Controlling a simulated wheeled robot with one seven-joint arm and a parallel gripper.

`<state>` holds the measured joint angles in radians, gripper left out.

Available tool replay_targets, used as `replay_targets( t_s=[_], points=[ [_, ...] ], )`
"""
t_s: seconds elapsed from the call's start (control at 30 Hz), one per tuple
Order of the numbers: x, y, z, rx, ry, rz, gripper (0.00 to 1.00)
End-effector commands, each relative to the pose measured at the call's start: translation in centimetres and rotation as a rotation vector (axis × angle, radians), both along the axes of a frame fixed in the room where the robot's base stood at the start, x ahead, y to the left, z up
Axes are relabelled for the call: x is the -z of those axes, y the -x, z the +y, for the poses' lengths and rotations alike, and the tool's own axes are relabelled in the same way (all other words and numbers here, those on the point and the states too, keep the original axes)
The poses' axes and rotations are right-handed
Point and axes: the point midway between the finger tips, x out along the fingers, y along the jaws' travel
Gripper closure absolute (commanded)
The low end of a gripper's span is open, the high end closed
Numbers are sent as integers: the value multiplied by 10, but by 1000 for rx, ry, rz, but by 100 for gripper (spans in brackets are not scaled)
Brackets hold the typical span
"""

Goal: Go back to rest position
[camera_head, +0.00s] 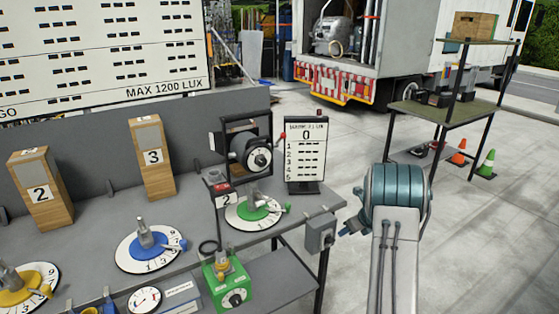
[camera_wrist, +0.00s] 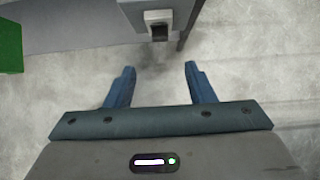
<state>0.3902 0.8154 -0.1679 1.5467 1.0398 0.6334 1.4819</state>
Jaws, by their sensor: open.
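My gripper shows in the wrist view (camera_wrist: 158,80) with its two blue fingers spread wide apart and nothing between them. It points down over bare concrete floor. In the head view my arm stands at the right of the workbench, and the blue gripper tip (camera_head: 349,226) shows just right of a small grey box (camera_head: 319,233) on the bench's corner. The same grey box shows ahead of the fingers in the wrist view (camera_wrist: 158,22), apart from them.
The grey workbench (camera_head: 95,225) holds wooden blocks marked 2 (camera_head: 40,190) and 3 (camera_head: 152,158), dials, a green box (camera_head: 228,283) and a score sign (camera_head: 305,150). A shelf rack (camera_head: 445,112), cones (camera_head: 487,163) and a truck (camera_head: 345,50) stand behind. Concrete floor (camera_head: 490,250) is clear at right.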

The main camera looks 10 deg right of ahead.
Motion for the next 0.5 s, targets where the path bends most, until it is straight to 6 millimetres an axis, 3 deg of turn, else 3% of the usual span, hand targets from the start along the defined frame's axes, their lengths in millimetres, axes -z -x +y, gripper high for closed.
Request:
replay_targets(
  t_s=[0.13,0.23,0.5],
  points=[
    [-27,6,21,-115,50,-18,51],
    [-58,18,48,-275,121,-39,51],
    [-138,80,129,-804,358,-108,51]
  ],
)
